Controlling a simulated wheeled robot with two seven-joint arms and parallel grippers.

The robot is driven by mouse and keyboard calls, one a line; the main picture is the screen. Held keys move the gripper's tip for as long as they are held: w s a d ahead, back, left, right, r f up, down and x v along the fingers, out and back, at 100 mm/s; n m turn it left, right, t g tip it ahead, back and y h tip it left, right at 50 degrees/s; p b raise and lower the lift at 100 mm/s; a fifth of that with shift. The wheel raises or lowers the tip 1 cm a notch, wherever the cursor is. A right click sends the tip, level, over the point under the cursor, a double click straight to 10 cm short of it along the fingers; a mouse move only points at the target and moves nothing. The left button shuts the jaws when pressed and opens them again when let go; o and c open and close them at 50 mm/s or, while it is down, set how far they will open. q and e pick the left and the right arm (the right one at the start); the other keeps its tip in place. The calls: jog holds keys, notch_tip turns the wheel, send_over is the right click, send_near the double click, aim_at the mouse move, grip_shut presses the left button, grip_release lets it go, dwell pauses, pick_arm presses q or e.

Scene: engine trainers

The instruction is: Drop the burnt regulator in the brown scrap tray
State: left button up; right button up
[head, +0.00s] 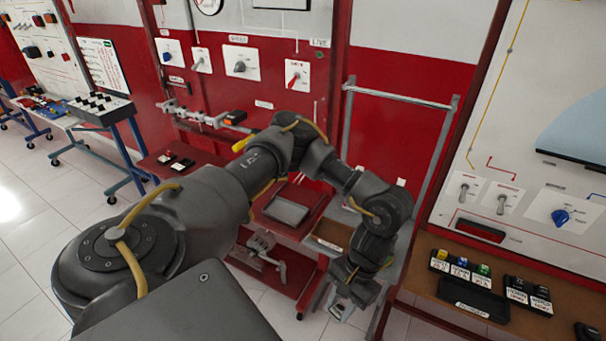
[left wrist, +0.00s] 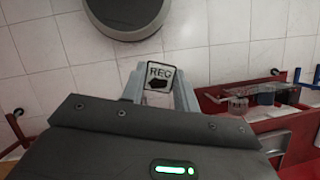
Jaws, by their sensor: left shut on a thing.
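My left gripper (head: 344,304) hangs low at the lower middle of the head view, over the floor just below the red cart. In the left wrist view its two grey fingers (left wrist: 160,92) are shut on the regulator (left wrist: 158,77). The regulator shows a pale face marked REG with a black burnt-looking patch. The label is too small to read. My right gripper is not in view.
On the right, a brown bench (head: 420,282) holds labelled switches and a black tray (head: 468,298). A grey tray (head: 286,210) lies on the red cart. White tiled floor (head: 40,230) is open at left.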

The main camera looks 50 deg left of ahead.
pick_arm(q)
jog(key=shift+s+a, duration=0.1)
jog(key=w+a+m+t+y+b, duration=0.1)
jog(key=w+a+m+t+y, duration=0.1)
jog(key=w+m, duration=0.6)
jog(key=w+a+m+t+y, duration=0.2)
jog(key=w+m+y, duration=0.1)
jog(key=w+m, duration=0.5)
jog(key=w+a+m+t+h, duration=0.1)
jog(key=w+a+m+t, duration=0.1)
jog(key=a+m, duration=0.6)
jog(key=w+a+r+m+t+h+b, duration=0.1)
jog(key=w+a+m+t+h, duration=0.1)
jog(key=w+a+m, duration=0.3)
jog(key=shift+w+a+r+m+t, duration=0.15)
jog(key=shift+w+a+m+t, duration=0.2)
jog(key=shift+a+m, duration=2.15)
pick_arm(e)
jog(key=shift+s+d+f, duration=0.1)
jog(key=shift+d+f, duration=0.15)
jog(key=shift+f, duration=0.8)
pick_arm(q)
jog(key=shift+s+a+n, duration=0.1)
jog(key=shift+a+n, duration=0.8)
jog(key=shift+n, duration=0.1)
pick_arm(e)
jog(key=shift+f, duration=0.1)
